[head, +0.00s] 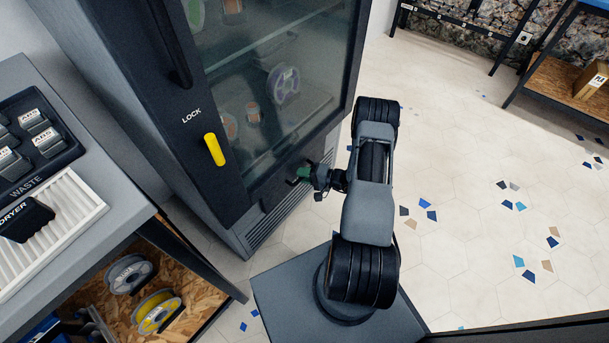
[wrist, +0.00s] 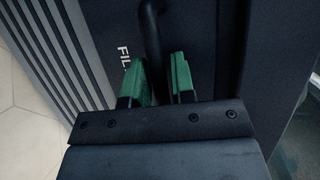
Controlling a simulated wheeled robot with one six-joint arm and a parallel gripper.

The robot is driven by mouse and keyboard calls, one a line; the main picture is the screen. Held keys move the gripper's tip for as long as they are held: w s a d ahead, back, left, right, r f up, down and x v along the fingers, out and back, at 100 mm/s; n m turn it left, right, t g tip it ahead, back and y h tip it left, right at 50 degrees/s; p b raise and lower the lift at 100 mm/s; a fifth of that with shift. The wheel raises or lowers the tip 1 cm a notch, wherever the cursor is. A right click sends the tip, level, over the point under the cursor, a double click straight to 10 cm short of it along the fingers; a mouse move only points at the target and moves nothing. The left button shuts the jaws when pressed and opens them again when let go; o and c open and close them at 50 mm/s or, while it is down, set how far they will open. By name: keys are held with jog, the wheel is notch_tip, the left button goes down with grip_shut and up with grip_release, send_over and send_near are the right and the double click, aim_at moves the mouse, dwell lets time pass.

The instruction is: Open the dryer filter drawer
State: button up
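The dryer filter drawer is the dark panel low on the dryer cabinet, and its front shows in the wrist view (wrist: 195,30) with a white label of which "FIL" can be read. It looks closed. Its dark bar handle (wrist: 152,35) runs down between the two green fingertips of my gripper (wrist: 157,80). The fingers stand apart, one on each side of the handle, with a narrow gap visible on the right.
The dryer's glass door (head: 270,90) is above, with a yellow lock lever (head: 214,149) and spools inside. A bench (head: 110,190) with a waste tray, a white filter (head: 60,220) and spools below stands left. Tiled floor (head: 480,200) is open to the right.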

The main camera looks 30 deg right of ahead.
grip_shut()
jog(key=shift+s, duration=0.1)
